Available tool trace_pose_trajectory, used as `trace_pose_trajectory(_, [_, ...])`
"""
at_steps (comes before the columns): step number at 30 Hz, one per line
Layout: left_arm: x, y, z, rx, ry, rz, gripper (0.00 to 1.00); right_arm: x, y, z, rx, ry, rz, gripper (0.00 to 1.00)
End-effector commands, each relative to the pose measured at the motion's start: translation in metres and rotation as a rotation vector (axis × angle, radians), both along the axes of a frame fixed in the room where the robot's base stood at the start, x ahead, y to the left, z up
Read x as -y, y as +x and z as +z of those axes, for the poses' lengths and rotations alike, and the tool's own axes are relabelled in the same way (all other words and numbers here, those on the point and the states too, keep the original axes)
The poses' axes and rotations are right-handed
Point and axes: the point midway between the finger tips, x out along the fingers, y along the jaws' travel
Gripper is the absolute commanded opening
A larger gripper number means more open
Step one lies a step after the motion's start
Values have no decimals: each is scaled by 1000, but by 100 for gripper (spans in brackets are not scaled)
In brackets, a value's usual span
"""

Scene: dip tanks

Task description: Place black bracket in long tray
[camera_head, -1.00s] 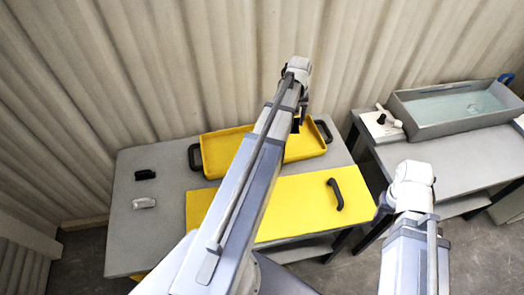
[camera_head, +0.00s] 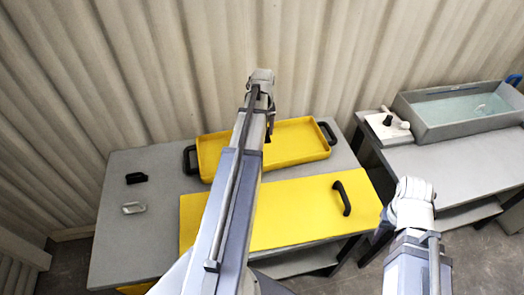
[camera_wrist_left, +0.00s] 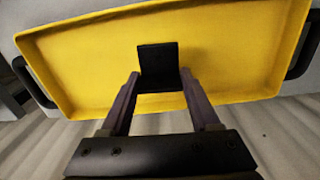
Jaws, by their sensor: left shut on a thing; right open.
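The long tray (camera_head: 205,165) is yellow with black end handles and lies on the grey table; it also fills the left wrist view (camera_wrist_left: 60,85). My left gripper (camera_wrist_left: 158,88) is shut on the black bracket (camera_wrist_left: 158,60), a dark blocky piece held over the tray's inside. I cannot tell whether the bracket touches the tray floor. In the head view my left arm hides part of the tray, and the bracket is mostly hidden. My right gripper (camera_head: 380,224) is open and empty, right of the yellow panel, clear of the tray.
A small black piece (camera_head: 136,178) and a silver piece (camera_head: 133,208) lie on the table's left part. A yellow panel (camera_head: 300,215) with a black handle (camera_head: 342,198) lies in front of the tray. A water tank (camera_head: 455,128) and a white device (camera_head: 386,126) stand on the right table.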

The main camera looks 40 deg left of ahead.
Motion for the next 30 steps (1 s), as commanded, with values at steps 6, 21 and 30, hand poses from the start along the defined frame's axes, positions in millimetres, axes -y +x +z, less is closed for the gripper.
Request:
trace_pose_trajectory(6, [-24, -16, 0, 0, 0, 59, 0, 0, 0, 0, 0, 0, 0, 50])
trace_pose_trajectory(21, [-24, -15, -54, 0, 0, 58, 0, 0, 0, -54, 0, 0, 0, 50])
trace_pose_trajectory(30, [-24, -15, -64, 0, 0, 58, 0, 0, 0, -64, 0, 0, 0, 50])
